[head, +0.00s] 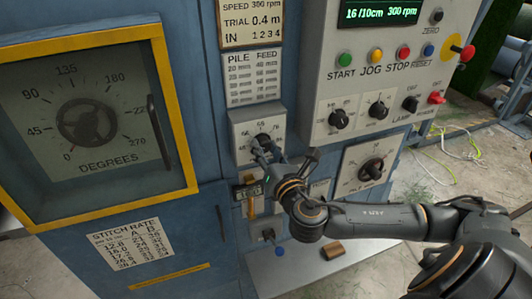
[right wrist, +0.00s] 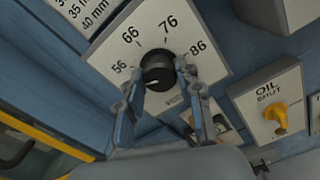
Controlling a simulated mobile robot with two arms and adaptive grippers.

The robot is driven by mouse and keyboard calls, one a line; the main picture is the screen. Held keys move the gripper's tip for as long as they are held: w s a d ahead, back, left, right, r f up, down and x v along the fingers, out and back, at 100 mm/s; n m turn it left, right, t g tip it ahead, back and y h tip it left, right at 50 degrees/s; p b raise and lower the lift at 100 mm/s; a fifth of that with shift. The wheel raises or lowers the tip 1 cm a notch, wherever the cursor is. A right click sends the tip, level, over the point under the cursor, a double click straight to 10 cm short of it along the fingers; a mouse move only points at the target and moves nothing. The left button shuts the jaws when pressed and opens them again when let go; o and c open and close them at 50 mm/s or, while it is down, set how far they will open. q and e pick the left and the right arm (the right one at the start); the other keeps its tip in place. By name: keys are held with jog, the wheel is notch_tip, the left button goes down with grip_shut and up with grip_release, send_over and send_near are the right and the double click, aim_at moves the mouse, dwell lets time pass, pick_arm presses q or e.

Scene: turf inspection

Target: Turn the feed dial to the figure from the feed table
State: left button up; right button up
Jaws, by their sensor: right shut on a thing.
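The feed dial (head: 264,139) is a black round knob on a white plate below the feed table. In the right wrist view the dial (right wrist: 158,66) has the figures 56, 66, 76 and 86 around it; where its pointer stands I cannot tell. My right gripper (head: 267,151) is at the dial. In the right wrist view its two fingers (right wrist: 160,78) are shut on the knob, one on each side. The feed table (head: 252,78), headed PILE and FEED, is above the dial; its rows are too small to read in the head view. My left gripper is not in view.
A control box (head: 365,75) with buttons and switches is at the upper right. Another dial (head: 371,169) is right of my gripper. A yellow-framed degrees window (head: 187,140) is at left. In the wrist view a yellow oil tap (right wrist: 282,117) is close by.

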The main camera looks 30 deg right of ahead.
jog(key=m+b, duration=0.2)
jog(key=m, duration=0.4)
jog(key=m+b, duration=0.1)
jog(key=m, duration=1)
jog(key=shift+r, duration=0.1)
jog(key=m+p, duration=0.1)
jog(key=m, duration=0.5)
jog(key=shift+m, duration=0.4)
jog(key=o, duration=1.1)
jog(key=shift+o, duration=0.2)
notch_tip(320, 180, up, 10)
jog(key=shift+f, duration=0.1)
